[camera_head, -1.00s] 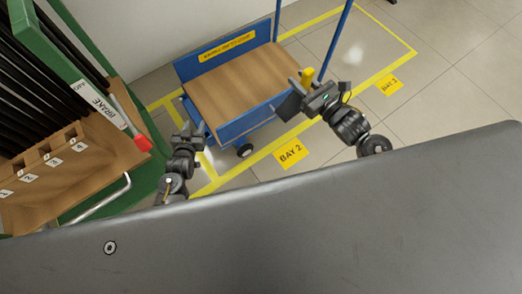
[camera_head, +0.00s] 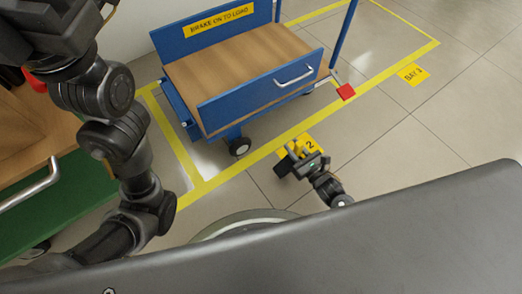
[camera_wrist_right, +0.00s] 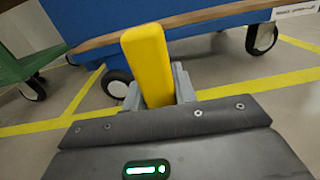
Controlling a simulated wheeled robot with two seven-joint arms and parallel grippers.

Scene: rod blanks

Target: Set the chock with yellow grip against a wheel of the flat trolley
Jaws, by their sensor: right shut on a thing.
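The chock is in my right gripper (camera_head: 298,153). Its dark body (camera_head: 284,168) shows in the head view, and its yellow grip (camera_wrist_right: 147,62) stands upright between the jaws in the wrist view. The blue flat trolley (camera_head: 245,100) with its wooden deck is beyond the gripper. One of its wheels (camera_head: 239,146) shows at its near corner, left of the chock and apart from it. This wheel also shows in the wrist view (camera_wrist_right: 117,84), behind the grip. My left gripper (camera_head: 50,30) is cut off at the top left, and its fingers cannot be made out.
A red-ended lever (camera_head: 345,91) sticks out at the trolley's right side. Yellow floor lines (camera_head: 265,150) run around the trolley. Floor at right is clear.

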